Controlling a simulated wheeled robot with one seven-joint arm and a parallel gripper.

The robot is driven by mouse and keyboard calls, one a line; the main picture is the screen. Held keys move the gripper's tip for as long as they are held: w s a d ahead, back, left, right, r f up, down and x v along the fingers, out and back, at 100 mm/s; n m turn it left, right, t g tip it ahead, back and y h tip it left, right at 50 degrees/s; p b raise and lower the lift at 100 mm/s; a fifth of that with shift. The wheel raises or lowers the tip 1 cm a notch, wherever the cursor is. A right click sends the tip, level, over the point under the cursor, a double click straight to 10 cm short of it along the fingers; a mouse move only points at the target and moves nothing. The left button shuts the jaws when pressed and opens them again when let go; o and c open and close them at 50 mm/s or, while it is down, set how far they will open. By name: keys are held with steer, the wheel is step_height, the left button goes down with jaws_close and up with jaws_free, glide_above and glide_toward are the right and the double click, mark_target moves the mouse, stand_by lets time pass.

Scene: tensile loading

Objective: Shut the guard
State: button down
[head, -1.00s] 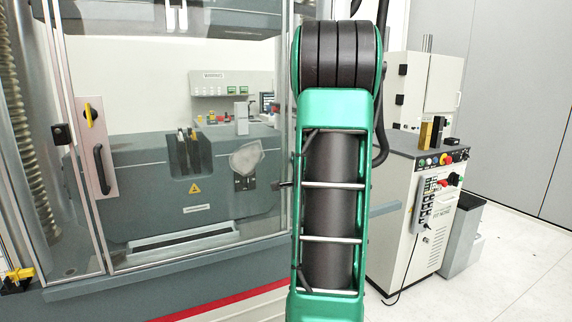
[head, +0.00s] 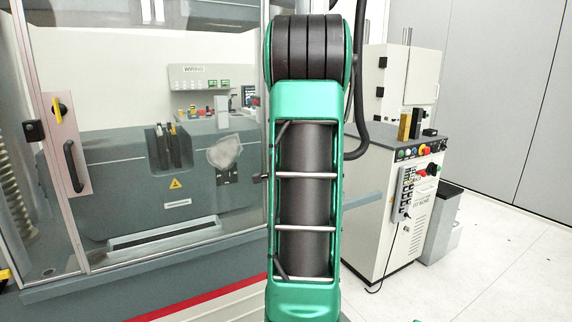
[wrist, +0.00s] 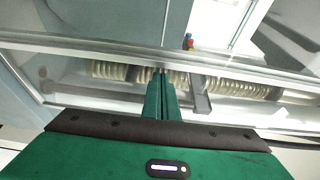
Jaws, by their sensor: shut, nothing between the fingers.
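The guard (head: 120,95) is a clear door in a grey metal frame on the front of the testing machine. Its black handle (head: 72,166) sits on a light plate at the door's left side. In the head view the door stands close to the left post; I cannot tell whether a gap is left there. My gripper (wrist: 161,80) shows in the wrist view with its two green fingers together and nothing between them. The fingertips are near a metal frame bar, close to a short grey bar (wrist: 200,98); contact cannot be told. My arm hides the door's right side in the head view.
Behind the clear panel are a grey machine body (head: 115,185) and a coiled spring-like cover (wrist: 125,70). A white control cabinet (head: 395,205) stands to the right with a dark bin (head: 440,222) beside it. Open floor (head: 490,270) lies at the lower right.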

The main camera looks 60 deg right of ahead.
steer(key=s+a, duration=0.5)
steer(key=s, duration=0.3)
steer(key=shift+a, duration=0.25)
steer(key=w+a+f+n+g+y, duration=0.1)
steer(key=w+a+f+n+y, duration=0.1)
steer(key=a+f+n+y, duration=0.55)
steer(key=w+a+f+n+g+y, duration=0.25)
steer(key=a+n, duration=0.25)
steer(key=a, duration=0.5)
steer(key=s+a+f+n+g+y, duration=0.1)
steer(key=s+a+n+g, duration=0.3)
steer(key=s+a, duration=0.4)
steer(key=s+a+f+n+g+y, duration=0.2)
steer(key=s+a+f+n+g, duration=0.1)
steer(key=s+a, duration=0.5)
steer(key=s+n+g, duration=0.1)
steer(key=s, duration=0.2)
steer(key=shift+a+g+y, duration=0.3)
steer(key=shift+a+g, duration=0.05)
steer(key=shift+f+n, duration=0.1)
steer(key=shift+n, duration=0.15)
